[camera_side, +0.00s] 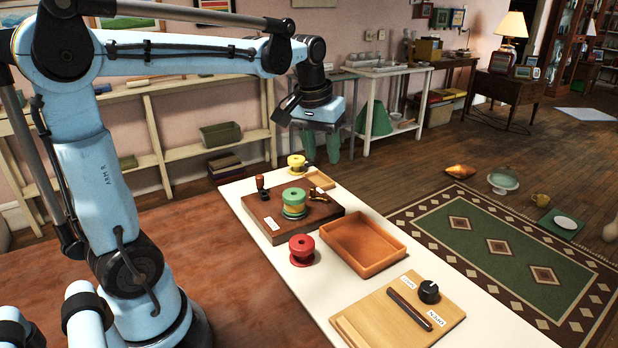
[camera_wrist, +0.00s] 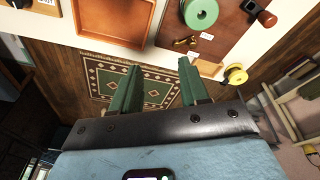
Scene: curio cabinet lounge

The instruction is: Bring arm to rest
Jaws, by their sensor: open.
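My gripper (camera_side: 321,158) is raised beyond the far end of the white table, with its two green fingers apart and nothing between them. In the wrist view my gripper (camera_wrist: 159,65) also shows open and empty, over the floor and the patterned rug. A yellow spool (camera_side: 296,162) is at the table's far end, and a red spool (camera_side: 302,250) stands nearer. The green spool top (camera_wrist: 200,13) and yellow spool (camera_wrist: 236,75) also show in the wrist view.
An orange-brown tray (camera_side: 364,245) sits empty on the white table (camera_side: 290,285). A light wooden board (camera_side: 380,325) with a dark bar and black knob (camera_side: 429,291) lies at the near end. Shelves (camera_side: 150,120) line the wall behind. The rug (camera_side: 500,240) is to the right.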

